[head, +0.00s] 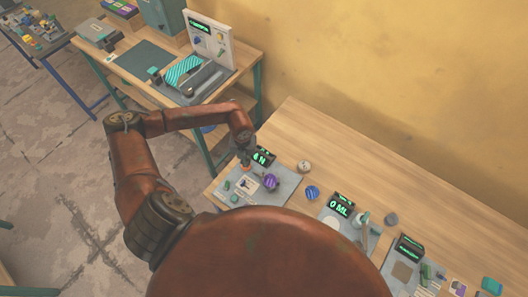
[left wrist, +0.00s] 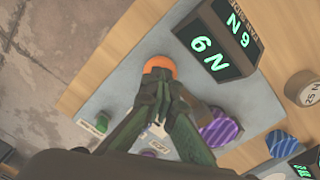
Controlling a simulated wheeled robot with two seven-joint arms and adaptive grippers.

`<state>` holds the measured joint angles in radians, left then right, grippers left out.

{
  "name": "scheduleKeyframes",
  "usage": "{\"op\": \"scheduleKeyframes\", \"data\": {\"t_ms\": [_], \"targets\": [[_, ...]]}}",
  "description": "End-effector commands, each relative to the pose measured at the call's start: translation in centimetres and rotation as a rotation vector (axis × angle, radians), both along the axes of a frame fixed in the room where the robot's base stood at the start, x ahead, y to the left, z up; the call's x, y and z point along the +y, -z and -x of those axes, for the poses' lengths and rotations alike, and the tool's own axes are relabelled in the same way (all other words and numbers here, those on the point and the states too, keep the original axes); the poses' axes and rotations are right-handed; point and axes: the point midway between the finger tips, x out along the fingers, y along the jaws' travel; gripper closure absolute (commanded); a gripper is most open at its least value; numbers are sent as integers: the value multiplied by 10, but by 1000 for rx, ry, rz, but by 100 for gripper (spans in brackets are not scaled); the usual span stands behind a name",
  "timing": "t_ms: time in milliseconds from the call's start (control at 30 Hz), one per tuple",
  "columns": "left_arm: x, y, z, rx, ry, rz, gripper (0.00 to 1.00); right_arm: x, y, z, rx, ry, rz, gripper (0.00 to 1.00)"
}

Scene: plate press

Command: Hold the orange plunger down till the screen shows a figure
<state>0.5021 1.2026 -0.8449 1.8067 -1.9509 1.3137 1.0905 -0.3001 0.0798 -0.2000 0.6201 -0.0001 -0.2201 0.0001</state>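The orange plunger (left wrist: 160,65) shows as a rounded orange top just beyond my left fingertips in the left wrist view. In the head view only a small orange patch (head: 245,163) shows under the gripper. My left gripper (left wrist: 165,92) is shut with nothing visible between its fingers. Its tips overlap the plunger's near side in the picture; whether they press on it I cannot tell. The dark screen box (left wrist: 217,45) beside the plunger shows a green "6 N". It also stands on the grey plate in the head view (head: 264,156). My right gripper is not in view.
A purple striped knob (left wrist: 220,130) stands close to the fingers. A round disc marked "25 N" (left wrist: 304,88) and a blue striped disc (head: 312,192) lie nearby. Another station with a screen reading "0 ML" (head: 342,205) is to the right. The table's back (head: 400,170) is clear.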

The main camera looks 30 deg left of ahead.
Motion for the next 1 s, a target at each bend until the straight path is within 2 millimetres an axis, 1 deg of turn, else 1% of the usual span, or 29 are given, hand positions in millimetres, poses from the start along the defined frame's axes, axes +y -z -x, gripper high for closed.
{"op": "scheduleKeyframes", "data": {"t_ms": [367, 467, 1000], "targets": [[0, 1, 1, 1, 0, 0, 100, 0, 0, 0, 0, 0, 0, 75], [0, -2, 1, 1, 0, 0, 100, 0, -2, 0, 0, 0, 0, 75], [0, -38, 0, 0, 0, -1, 100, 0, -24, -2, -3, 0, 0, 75]]}}
